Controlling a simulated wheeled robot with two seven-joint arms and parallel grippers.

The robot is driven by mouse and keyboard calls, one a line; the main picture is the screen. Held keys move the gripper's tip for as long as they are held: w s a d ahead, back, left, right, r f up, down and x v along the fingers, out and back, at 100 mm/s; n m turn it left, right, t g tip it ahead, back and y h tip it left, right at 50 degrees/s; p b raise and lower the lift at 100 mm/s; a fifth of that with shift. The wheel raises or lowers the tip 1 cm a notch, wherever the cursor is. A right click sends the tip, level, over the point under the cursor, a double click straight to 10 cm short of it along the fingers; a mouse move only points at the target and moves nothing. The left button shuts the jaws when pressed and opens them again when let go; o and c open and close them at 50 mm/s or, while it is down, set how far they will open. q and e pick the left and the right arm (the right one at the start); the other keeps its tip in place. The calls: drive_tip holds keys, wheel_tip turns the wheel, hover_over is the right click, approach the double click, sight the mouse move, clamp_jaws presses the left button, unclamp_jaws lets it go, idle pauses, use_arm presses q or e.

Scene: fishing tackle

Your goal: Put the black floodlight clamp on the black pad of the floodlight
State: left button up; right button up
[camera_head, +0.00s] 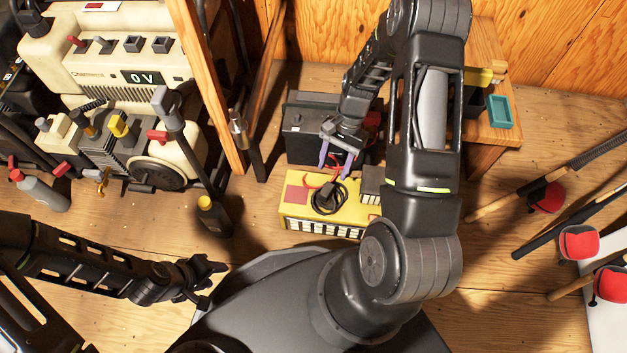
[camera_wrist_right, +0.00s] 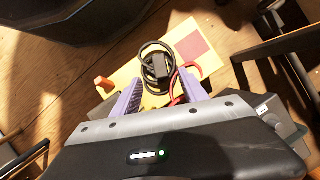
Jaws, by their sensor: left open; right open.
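The floodlight appears to be the yellow box (camera_head: 293,211) on the floor, with a red pad (camera_head: 297,194) on top; it also shows in the wrist view (camera_wrist_right: 213,66). A coiled black cable with a dark block, apparently the black clamp (camera_head: 327,192), lies on its top and shows in the wrist view (camera_wrist_right: 157,66). A red cable or clamp (camera_wrist_right: 186,82) lies beside it. I cannot make out a black pad. My right gripper (camera_head: 338,158) is open above the yellow box's far edge, its purple fingers empty. My left gripper (camera_head: 208,278) is open and empty, away to the left.
A black battery-like box (camera_head: 300,128) stands behind the floodlight. A bottle (camera_head: 213,215) stands left, near a wooden post (camera_head: 213,85) and cream machines. A wooden table (camera_head: 490,130) is at the back right; rods with red reels (camera_head: 578,243) lie right.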

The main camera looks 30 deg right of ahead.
drive_tip(key=s+a+f+n, duration=0.1)
drive_tip(key=a, duration=0.2)
drive_tip(key=s+a+f+n+t, duration=0.1)
drive_tip(key=a+f+n, duration=0.1)
drive_tip(key=a, duration=0.2)
drive_tip(key=s+a+f+n, duration=0.1)
drive_tip(key=a+f, duration=0.1)
drive_tip(key=a, duration=0.2)
drive_tip(key=shift+a+n+h, duration=0.25)
drive_tip(key=shift+n+h, duration=0.05)
drive_tip(key=shift+n, duration=0.1)
drive_tip(key=s+a+n+t, duration=0.2)
drive_tip(key=s+a+n, duration=0.3)
drive_tip(key=a, duration=0.6)
drive_tip(key=shift+s+r+t, duration=0.25)
drive_tip(key=shift+s+t, duration=0.05)
drive_tip(key=shift+s, duration=0.15)
drive_tip(key=shift+c, duration=0.3)
